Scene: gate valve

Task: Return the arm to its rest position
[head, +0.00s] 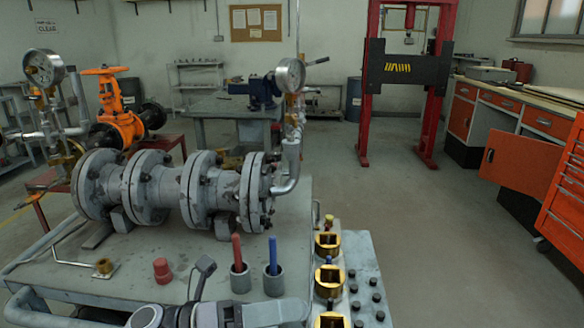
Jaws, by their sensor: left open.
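My left gripper (232,312) shows at the bottom edge, in front of the grey worktable (130,262). It is open, with nothing seen between its fingers, and the frame edge cuts off part of it. My right gripper is not in view. A grey flanged pipe assembly (170,190) lies on the worktable beyond my gripper, clear of it. An orange gate valve (117,107) with a handwheel stands behind it at the left.
Near my left gripper stand cups with a red handle (237,250) and a blue handle (273,254), a red plug (162,270) and brass blocks (328,281). A pressure gauge (290,75) rises at the pipe's right end. Floor at right is clear before the orange cabinet (566,195).

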